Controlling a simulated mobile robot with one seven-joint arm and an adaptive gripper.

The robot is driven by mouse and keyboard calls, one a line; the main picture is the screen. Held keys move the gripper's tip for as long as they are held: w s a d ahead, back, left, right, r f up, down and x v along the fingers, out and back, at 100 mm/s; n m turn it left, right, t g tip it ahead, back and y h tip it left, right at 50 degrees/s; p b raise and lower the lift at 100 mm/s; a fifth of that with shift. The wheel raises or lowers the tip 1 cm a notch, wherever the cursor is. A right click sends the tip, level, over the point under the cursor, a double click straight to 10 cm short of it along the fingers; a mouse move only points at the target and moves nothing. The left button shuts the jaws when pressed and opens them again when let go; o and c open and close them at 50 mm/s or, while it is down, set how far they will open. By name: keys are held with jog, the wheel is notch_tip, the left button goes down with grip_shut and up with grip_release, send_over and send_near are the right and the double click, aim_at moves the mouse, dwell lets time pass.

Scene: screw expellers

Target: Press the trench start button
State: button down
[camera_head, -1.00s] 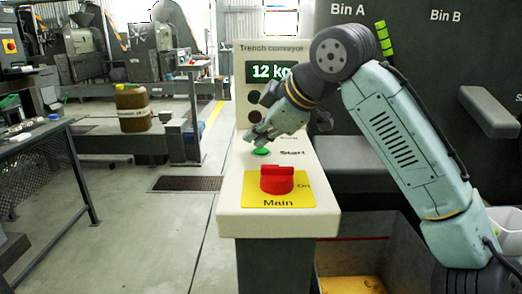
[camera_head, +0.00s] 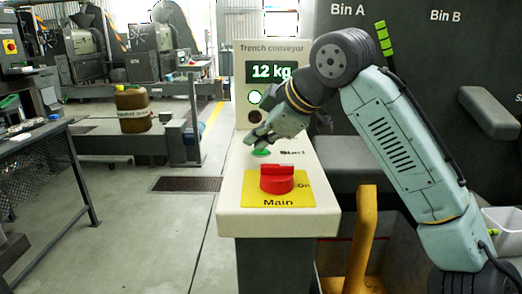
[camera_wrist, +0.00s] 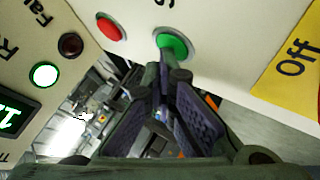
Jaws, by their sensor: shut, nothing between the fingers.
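The green start button (camera_head: 261,153) sits on the sloped top of the cream trench conveyor console (camera_head: 280,218), beside the word "Start". My gripper (camera_head: 250,139) is shut and empty, just above and beyond the button. In the wrist view, the green button (camera_wrist: 177,43) lies just past my closed fingertips (camera_wrist: 167,62). I cannot tell whether they touch it. A red button (camera_wrist: 108,29) is next to it in the wrist view. A lamp (camera_wrist: 44,74) beside a label starting with "R" glows white-green, and the fault lamp (camera_wrist: 71,44) is dark.
A red main switch (camera_head: 277,179) on a yellow plate stands nearer on the console. The display (camera_head: 271,72) reads 12 kg. A yellow-orange upright shape (camera_head: 362,235) stands in the open bin at lower right. Open floor (camera_head: 165,235) lies to the left.

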aim_at(259, 152)
dwell(0.4)
jog(key=shift+r+p, duration=0.8)
jog(key=shift+p, duration=0.15)
jog(key=shift+r, duration=0.1)
notch_tip(259, 152, up, 5)
jog(key=p, duration=0.5)
